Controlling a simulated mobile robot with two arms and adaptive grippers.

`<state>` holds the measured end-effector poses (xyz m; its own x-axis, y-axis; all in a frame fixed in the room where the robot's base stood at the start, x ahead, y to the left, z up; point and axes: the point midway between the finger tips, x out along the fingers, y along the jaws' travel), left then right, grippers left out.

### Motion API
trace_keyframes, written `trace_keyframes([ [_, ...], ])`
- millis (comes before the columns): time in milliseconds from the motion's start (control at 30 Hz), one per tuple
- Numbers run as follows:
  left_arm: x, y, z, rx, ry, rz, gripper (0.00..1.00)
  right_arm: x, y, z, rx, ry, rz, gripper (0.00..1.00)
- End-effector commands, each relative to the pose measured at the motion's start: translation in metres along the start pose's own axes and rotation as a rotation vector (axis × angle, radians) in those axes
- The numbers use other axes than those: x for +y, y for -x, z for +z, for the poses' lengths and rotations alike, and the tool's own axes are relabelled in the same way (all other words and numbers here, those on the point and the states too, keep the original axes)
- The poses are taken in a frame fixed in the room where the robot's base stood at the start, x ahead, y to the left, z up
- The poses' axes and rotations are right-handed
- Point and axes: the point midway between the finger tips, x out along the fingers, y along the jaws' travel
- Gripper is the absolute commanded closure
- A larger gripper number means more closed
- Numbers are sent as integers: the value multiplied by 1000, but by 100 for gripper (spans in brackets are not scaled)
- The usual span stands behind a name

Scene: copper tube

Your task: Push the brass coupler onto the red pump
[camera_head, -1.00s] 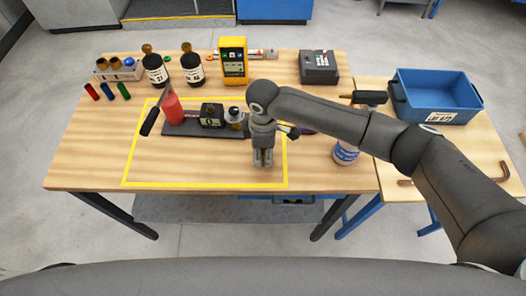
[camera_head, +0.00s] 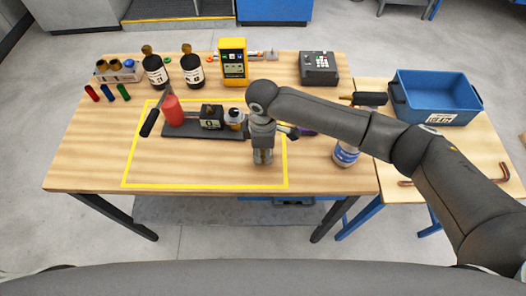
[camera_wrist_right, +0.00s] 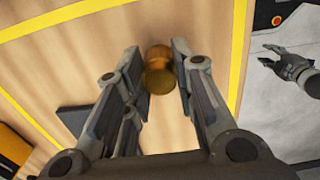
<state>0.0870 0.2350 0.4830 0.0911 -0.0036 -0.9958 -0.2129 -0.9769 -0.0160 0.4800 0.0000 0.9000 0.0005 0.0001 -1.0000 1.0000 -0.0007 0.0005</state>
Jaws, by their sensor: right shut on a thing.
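The red pump (camera_head: 172,110) stands at the left end of a dark grey base plate (camera_head: 190,133) inside the yellow-taped area. A black lever (camera_head: 150,123) sticks out beside it. My right gripper (camera_head: 263,162) points down just right of the plate. In the right wrist view my right gripper (camera_wrist_right: 164,68) is shut on the brass coupler (camera_wrist_right: 160,76), which sits between the fingertips. The coupler is hidden behind the gripper in the head view. My left gripper (camera_wrist_right: 285,66) shows only in the right wrist view, fingers apart, empty, beyond the table edge.
A black block (camera_head: 212,117) and a small jar-like part (camera_head: 235,119) sit on the plate between pump and gripper. Bottles (camera_head: 192,68), a yellow meter (camera_head: 232,62) and a keypad box (camera_head: 318,67) stand behind. The front tabletop is clear.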

Motion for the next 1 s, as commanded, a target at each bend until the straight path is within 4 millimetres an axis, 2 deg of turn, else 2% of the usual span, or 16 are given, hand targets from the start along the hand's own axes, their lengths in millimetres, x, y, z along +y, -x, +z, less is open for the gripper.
trace_keyframes([
  [200, 0, -5, 0, 0, 0, 0, 60, 2, 26, 0, 2, 1, 3, 100],
  [267, 0, -6, 1, 0, 0, 0, 60, -5, 33, -1, 3, 5, 0, 100],
  [367, 0, -10, 1, 0, 0, 0, 60, -18, 48, -2, 4, 5, 3, 100],
  [533, 0, -18, 2, 0, 0, 0, 60, -50, 86, -5, 4, 8, 4, 100],
  [800, 0, -28, 2, 0, 0, 0, 60, -106, 110, -9, 3, 7, 1, 100],
  [1000, 0, -30, 3, 0, 0, 0, 60, -131, 122, -10, 1, 3, 0, 100],
])
